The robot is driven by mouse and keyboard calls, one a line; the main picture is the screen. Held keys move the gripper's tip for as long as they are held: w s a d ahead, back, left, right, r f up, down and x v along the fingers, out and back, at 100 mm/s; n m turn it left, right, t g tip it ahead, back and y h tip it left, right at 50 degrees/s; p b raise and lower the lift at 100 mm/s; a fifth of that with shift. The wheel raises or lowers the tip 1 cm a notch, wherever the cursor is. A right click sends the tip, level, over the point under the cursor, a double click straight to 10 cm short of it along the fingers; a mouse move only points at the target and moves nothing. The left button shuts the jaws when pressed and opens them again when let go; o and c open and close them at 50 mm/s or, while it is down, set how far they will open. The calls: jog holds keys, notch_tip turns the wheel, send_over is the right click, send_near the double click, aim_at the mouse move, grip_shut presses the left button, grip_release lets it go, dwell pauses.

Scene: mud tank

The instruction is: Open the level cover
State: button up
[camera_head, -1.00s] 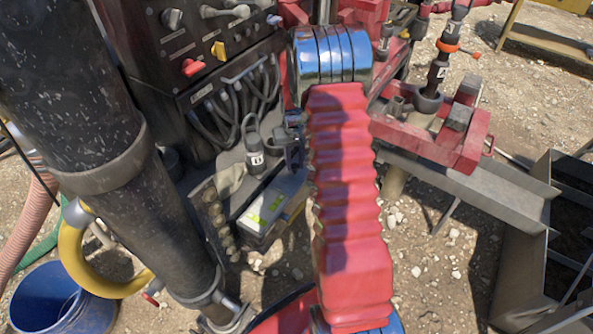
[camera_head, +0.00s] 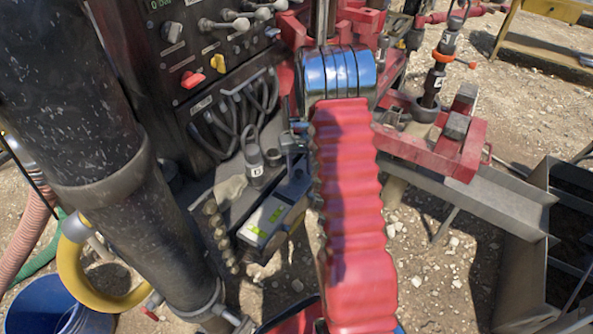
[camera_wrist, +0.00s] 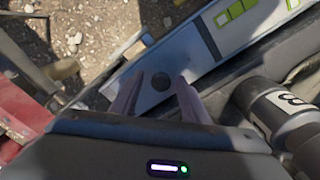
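The level is a grey, long flat box with bright green marks. In the head view the level (camera_head: 268,217) lies on the dark ledge below the control panel, left of my red arm. In the wrist view the level (camera_wrist: 197,50) runs diagonally across the top, with a dark round spot near its lower left end. I cannot tell a separate cover from the box. My gripper (camera_wrist: 158,82) has its two fingers apart around that dark spot as seen from the wrist, with nothing held. Contact with the level cannot be told. In the head view my arm mostly hides the gripper.
The control panel (camera_head: 185,60) with levers and cables stands behind. A thick black pipe (camera_head: 75,110) is at left, a red vise (camera_head: 440,150) at right. Gravelly ground lies below.

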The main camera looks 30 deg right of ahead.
aim_at(299, 171)
jog(key=shift+r, duration=0.15)
jog(key=shift+w+r, duration=0.1)
jog(key=shift+r, duration=0.2)
notch_tip(299, 171, up, 13)
dwell(0.5)
jog(key=shift+f, duration=0.1)
